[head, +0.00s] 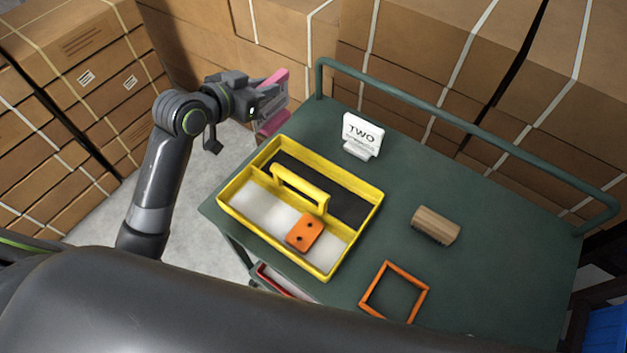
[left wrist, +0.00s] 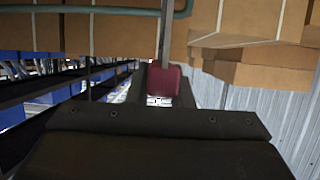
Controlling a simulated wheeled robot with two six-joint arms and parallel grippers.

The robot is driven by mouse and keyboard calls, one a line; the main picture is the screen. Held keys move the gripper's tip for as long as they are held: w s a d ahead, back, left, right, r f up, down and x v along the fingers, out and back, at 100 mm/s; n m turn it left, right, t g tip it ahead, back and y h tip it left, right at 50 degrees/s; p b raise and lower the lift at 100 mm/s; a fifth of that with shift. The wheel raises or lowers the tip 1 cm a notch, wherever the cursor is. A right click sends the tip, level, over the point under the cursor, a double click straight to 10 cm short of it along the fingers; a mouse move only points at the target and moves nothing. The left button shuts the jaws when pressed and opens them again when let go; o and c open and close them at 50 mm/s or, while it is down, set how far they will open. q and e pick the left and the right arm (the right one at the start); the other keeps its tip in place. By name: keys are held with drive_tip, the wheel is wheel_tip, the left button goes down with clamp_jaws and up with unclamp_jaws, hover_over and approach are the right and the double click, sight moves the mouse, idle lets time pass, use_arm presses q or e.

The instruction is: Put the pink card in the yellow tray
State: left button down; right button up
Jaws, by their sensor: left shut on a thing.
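The pink card (head: 273,123) is held in my left gripper (head: 274,101), which is shut on it. The card is in the air beyond the yellow tray's back left corner, off the cart top; the fingers hide its middle. In the left wrist view, a dark red piece (left wrist: 163,82) shows at the fingers, apparently the card in shade. The yellow tray (head: 229,206) lies on the green cart, with a handle (head: 300,187) along its middle. Its back compartment has a dark floor, its front one a light floor with an orange two-hole piece (head: 304,233) in it. My right gripper is not in view.
A white "TWO" sign (head: 361,136) stands behind the tray. A wooden brush-like block (head: 435,226) and an orange square frame (head: 364,297) lie to its right. The green cart (head: 480,205) has a raised rail (head: 460,122) along its back. Stacked boxes stand behind.

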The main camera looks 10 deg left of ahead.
sight(270, 128)
use_arm(q)
drive_tip(key=shift+w+f, duration=0.1)
drive_tip(key=shift+w, duration=0.15)
wheel_tip(270, 128, down, 13)
drive_tip(key=shift+r+p, duration=0.2)
drive_tip(key=shift+p, duration=0.55)
wheel_tip(270, 128, down, 5)
drive_tip(key=shift+f, duration=0.15)
drive_tip(key=c, duration=1.3)
unclamp_jaws()
